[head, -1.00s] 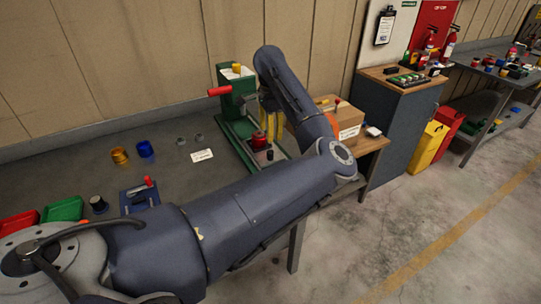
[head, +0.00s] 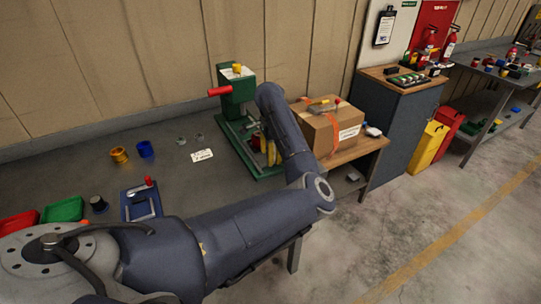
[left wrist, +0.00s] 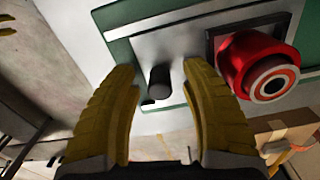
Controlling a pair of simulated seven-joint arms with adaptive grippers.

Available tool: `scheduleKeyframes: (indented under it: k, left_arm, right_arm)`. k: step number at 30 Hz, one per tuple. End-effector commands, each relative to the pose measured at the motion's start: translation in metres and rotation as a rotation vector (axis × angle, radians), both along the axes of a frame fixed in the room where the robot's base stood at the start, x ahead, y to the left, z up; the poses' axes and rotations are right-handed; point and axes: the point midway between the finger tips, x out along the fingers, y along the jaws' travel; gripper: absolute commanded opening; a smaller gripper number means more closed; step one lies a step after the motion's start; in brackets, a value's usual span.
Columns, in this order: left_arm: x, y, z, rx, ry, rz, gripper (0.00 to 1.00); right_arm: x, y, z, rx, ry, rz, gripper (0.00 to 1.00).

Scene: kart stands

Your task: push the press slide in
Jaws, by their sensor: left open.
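The green press (head: 238,92) with a red lever handle stands on the bench against the wall. In the left wrist view, its slide (left wrist: 190,50) is a light metal plate on a green base (left wrist: 120,48), with a black knob (left wrist: 160,84). A red round part with a pale, ringed end (left wrist: 262,68) sits in a dark square seat on the slide. My left gripper (left wrist: 162,72) is open, its yellow fingers on either side of the knob in the picture; contact cannot be told. In the head view, my left arm hides much of the slide. My right gripper is not in view.
A cardboard box (head: 328,130) sits on a wooden stand right of the press. A blue fixture (head: 141,203), a blue ring (head: 145,149), a yellow ring (head: 119,155) and a white card (head: 202,155) are on the bench left of the press.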

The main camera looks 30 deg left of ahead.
Motion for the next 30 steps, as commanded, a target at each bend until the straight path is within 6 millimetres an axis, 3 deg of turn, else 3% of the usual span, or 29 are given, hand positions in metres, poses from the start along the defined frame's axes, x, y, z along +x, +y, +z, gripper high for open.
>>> scheduleKeyframes:
  k: [6, 18, 30]
  left_arm:
    - [0.0000, 0.0001, 0.0000, 0.000, 0.000, 0.000, 0.44]
    - [-0.0001, 0.0001, 0.0002, 0.000, 0.000, 0.000, 0.00]
    - [0.0002, 0.0005, 0.0003, -0.001, -0.001, 0.000, 0.00]
  right_arm:
    - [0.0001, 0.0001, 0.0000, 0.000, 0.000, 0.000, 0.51]
    - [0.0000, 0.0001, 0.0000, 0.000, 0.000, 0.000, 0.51]
    - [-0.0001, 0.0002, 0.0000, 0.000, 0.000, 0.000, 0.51]
